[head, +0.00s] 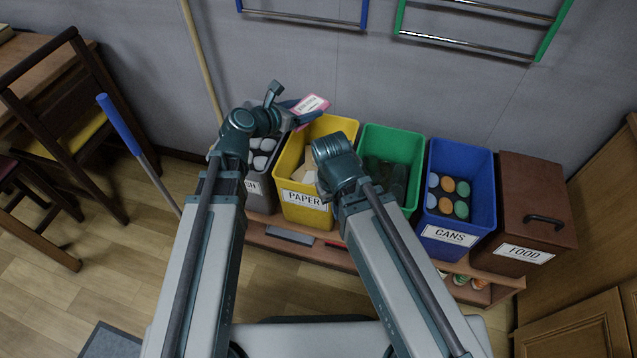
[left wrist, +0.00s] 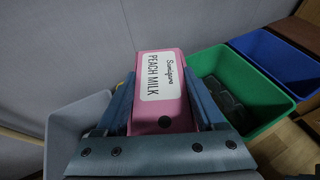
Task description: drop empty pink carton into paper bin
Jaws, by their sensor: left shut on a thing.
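The pink carton (head: 311,105) has a white label and is held by my left gripper (head: 294,109), near the wall at the back of the yellow paper bin (head: 305,201). In the left wrist view the carton (left wrist: 163,92) sits between the two fingers (left wrist: 163,112), and its label reads "PEACH MILK". The paper bin has a "PAPER" label and light-coloured paper inside. In the left wrist view the carton and gripper hide most of it. My right arm's wrist covers part of the bin's right side, and its gripper fingers are hidden.
A grey bin (head: 256,186) with pale items stands left of the paper bin. A green bin (head: 400,140), a blue cans bin (head: 455,225) and a brown food bin (head: 530,205) stand to its right. Wall rails hang above. A blue-handled pole leans at left.

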